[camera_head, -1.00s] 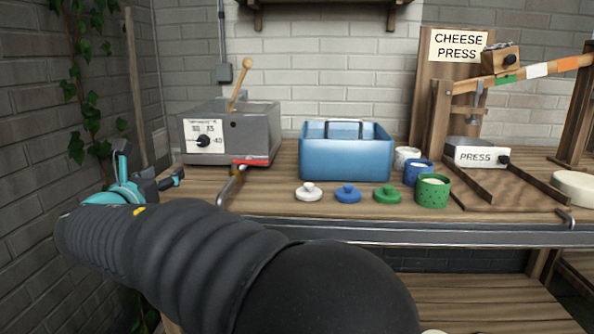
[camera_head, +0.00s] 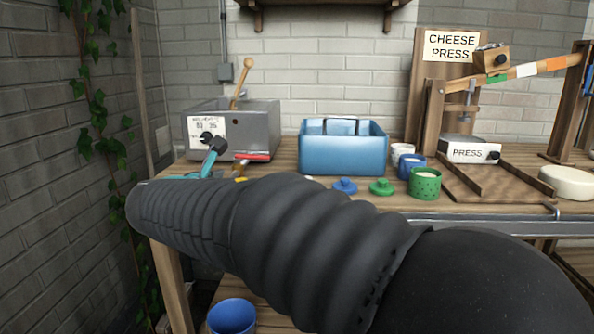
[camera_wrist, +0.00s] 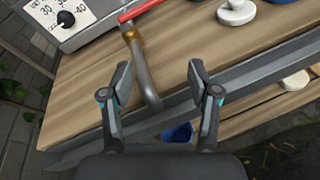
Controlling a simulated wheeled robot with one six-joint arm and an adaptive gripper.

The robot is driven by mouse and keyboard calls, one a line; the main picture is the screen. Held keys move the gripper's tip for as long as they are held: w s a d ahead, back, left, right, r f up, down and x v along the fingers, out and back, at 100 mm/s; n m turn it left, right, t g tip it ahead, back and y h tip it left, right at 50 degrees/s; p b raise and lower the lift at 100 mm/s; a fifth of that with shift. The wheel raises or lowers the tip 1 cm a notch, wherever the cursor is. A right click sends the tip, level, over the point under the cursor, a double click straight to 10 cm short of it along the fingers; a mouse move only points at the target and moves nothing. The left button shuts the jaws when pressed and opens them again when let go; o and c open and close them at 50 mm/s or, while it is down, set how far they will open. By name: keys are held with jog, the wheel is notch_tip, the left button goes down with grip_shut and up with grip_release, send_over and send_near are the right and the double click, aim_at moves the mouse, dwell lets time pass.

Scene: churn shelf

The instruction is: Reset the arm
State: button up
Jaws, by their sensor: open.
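My gripper (camera_wrist: 160,92) is open and empty in the wrist view, its two fingers spread above the front edge of the wooden bench (camera_wrist: 85,85). A bent metal spout (camera_wrist: 142,70) with a red handle (camera_wrist: 138,10) shows beyond and between the fingers. In the head view my dark sleeved arm crosses the lower middle, and the gripper (camera_head: 212,155) shows only in part, in front of the grey vat (camera_head: 255,125). The arm hides part of the bench front.
A blue bin (camera_head: 343,155), a blue lid (camera_head: 345,186), a green lid (camera_head: 382,187), a green pot (camera_head: 425,184) and a blue pot (camera_head: 411,168) stand on the bench. The cheese press (camera_head: 470,150) is at right. A blue bucket (camera_head: 232,316) is below. A brick wall is at left.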

jog(key=s+d+f+m+g, duration=0.25)
jog(key=s+d+m, duration=0.2)
jog(key=d, duration=0.35)
jog(key=s+d+f+m+g, duration=0.25)
jog(key=s+d+m, duration=0.2)
jog(key=d, duration=0.45)
jog(key=s+d+f+m+g, duration=0.25)
jog(key=d+m, duration=0.25)
jog(key=d, duration=0.3)
jog(key=s+d+f+m+g+y, duration=0.1)
jog(key=s+d+f+m+y, duration=0.1)
jog(key=s+f+m, duration=0.3)
jog(key=s+d+f+m+y, duration=0.2)
jog(key=s+f+m, duration=0.3)
jog(key=s+m, duration=0.5)
jog(key=s, duration=0.3)
jog(key=shift+s+d+f+g, duration=0.2)
jog(key=shift+d+f+g, duration=0.05)
jog(key=shift+d+g, duration=0.15)
